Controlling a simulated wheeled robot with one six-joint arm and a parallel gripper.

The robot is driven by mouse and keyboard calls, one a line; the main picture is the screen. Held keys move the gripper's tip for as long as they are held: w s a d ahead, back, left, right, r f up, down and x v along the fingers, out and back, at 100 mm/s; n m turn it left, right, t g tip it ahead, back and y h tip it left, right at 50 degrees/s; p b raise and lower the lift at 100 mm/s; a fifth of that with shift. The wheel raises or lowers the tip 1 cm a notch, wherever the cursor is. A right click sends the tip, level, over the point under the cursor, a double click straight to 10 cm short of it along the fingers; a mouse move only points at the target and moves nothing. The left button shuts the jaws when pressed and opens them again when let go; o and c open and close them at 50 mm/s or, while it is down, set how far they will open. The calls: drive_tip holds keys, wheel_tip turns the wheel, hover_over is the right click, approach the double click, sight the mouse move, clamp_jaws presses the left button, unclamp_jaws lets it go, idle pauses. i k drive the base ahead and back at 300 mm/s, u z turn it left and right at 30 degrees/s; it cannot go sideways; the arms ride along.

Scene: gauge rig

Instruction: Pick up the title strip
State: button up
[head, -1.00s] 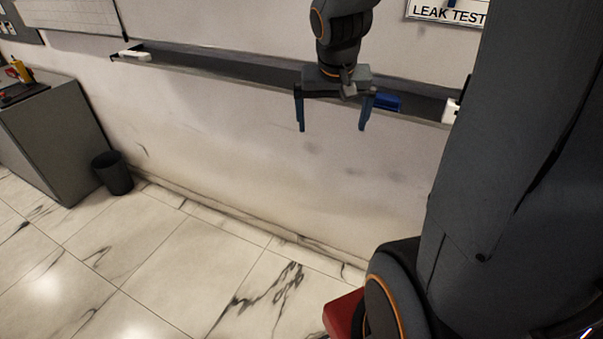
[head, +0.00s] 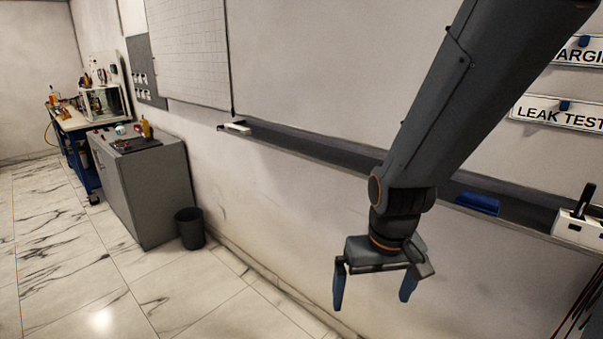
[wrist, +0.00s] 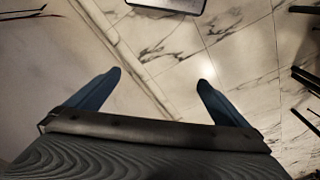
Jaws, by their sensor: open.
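Two white strips with dark lettering hang on the wall at the right edge of the head view. One reads "LEAK TEST" (head: 560,114), and another above it, cut off, shows "ARGI" (head: 583,53). Each has a blue piece at its upper edge. I cannot tell which one is the title strip. My gripper (head: 371,300) is open and empty, pointing down, below and left of the strips, apart from them. Its two blue fingers also show spread in the wrist view (wrist: 159,78), with only floor and wall between them.
A dark wall ledge (head: 310,146) runs behind my arm, holding a blue block (head: 478,203) and a white holder (head: 580,228). A grey cabinet (head: 150,190), a black bin (head: 190,228) and a workbench (head: 75,122) stand left. The floor between is clear.

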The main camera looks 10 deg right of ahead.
sight(587, 116)
drive_tip(key=z, duration=2.3)
